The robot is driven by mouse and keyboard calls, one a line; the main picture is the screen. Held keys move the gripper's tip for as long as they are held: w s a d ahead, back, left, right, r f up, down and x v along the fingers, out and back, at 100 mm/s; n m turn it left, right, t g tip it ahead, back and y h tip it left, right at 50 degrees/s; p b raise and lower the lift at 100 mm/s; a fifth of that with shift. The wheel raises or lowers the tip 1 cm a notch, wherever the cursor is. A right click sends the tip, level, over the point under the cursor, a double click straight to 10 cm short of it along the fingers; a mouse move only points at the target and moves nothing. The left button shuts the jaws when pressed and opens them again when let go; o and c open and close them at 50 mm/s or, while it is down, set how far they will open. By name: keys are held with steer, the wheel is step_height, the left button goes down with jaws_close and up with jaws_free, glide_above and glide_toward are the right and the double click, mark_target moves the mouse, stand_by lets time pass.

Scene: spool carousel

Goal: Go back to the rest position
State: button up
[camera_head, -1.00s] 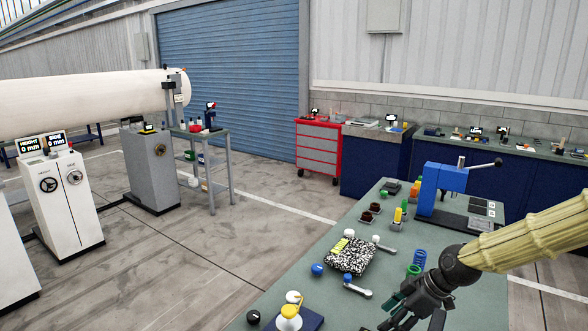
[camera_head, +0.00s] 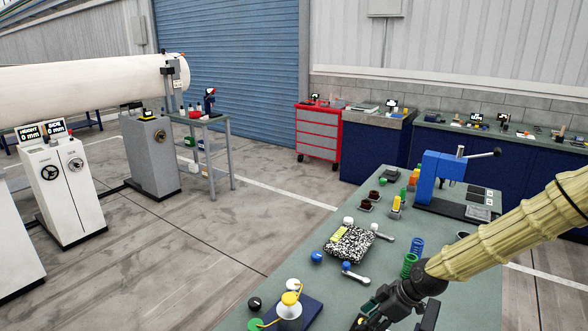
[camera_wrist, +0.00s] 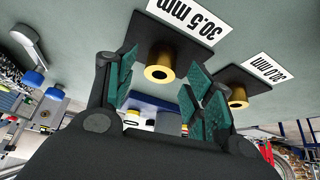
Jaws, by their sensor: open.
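My gripper (camera_head: 385,314) is low at the right of the head view, over the near part of the green workbench (camera_head: 455,290). In the wrist view my gripper (camera_wrist: 160,95) has its two green-padded fingers spread apart, with nothing held between them. Beyond the fingers, a brass ring-ended cylinder (camera_wrist: 160,73) stands on a dark plate beside a label (camera_wrist: 186,20) reading 30.5 mm. A second brass cylinder (camera_wrist: 237,98) with its own label shows to the right. The fingertips in the head view are partly cut off by the lower edge.
On the bench are a speckled black-and-white block (camera_head: 350,247), a blue press (camera_head: 433,180), green (camera_head: 409,265) and blue coil springs, and a yellow-topped white dispenser (camera_head: 290,305). A red drawer cabinet (camera_head: 320,133) stands behind. Open floor (camera_head: 230,225) lies left of the bench.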

steer(key=shift+w+a+f, duration=0.1)
steer(key=shift+a+f, duration=0.1)
steer(key=shift+f, duration=0.3)
steer(key=shift+r+b, duration=0.7)
steer(key=shift+r, duration=1.2)
step_height(320, 180, up, 6)
steer(key=b, duration=0.1)
steer(key=shift+b, duration=0.4)
steer(key=shift+r, duration=0.1)
